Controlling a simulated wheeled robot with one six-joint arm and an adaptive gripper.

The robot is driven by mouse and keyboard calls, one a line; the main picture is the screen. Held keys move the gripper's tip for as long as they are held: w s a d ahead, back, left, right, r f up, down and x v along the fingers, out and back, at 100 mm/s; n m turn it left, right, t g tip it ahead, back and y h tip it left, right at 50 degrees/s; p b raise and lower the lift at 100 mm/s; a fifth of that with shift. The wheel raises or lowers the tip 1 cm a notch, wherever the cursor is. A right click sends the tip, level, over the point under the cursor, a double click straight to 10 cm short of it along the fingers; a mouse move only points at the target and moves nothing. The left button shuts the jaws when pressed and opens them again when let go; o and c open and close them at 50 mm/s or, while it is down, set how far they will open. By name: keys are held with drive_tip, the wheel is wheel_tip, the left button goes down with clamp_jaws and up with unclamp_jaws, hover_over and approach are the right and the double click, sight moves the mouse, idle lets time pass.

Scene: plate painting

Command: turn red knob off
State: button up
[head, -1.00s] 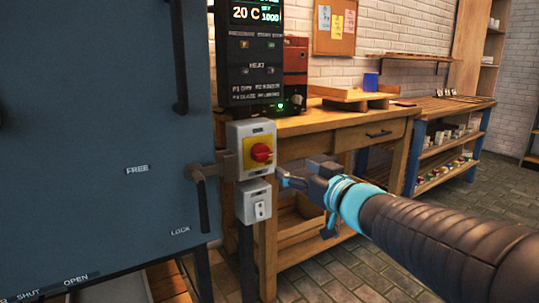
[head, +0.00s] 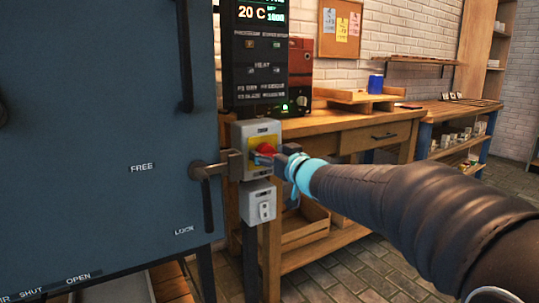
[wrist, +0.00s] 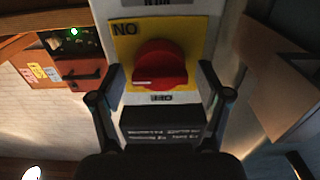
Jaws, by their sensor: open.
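The red knob (wrist: 160,66) sits on a yellow plate (wrist: 193,37) on a grey switch box. A white mark on the knob points to the left in that view. My gripper (wrist: 162,80) is open, with one finger on each side of the knob; I cannot tell whether they touch it. In the head view my gripper (head: 268,157) is at the box front and covers part of the red knob (head: 266,148).
A lower grey box with a white switch (head: 263,209) hangs beneath. The blue kiln door (head: 100,120) and its handle (head: 207,190) stand close on the left. A wooden workbench (head: 345,127) is behind. The display panel (head: 262,50) reads 20 C.

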drive_tip(key=shift+w+a, duration=0.1)
drive_tip(key=shift+w, duration=0.05)
drive_tip(key=c, duration=1.1)
drive_tip(key=shift+c, duration=0.2)
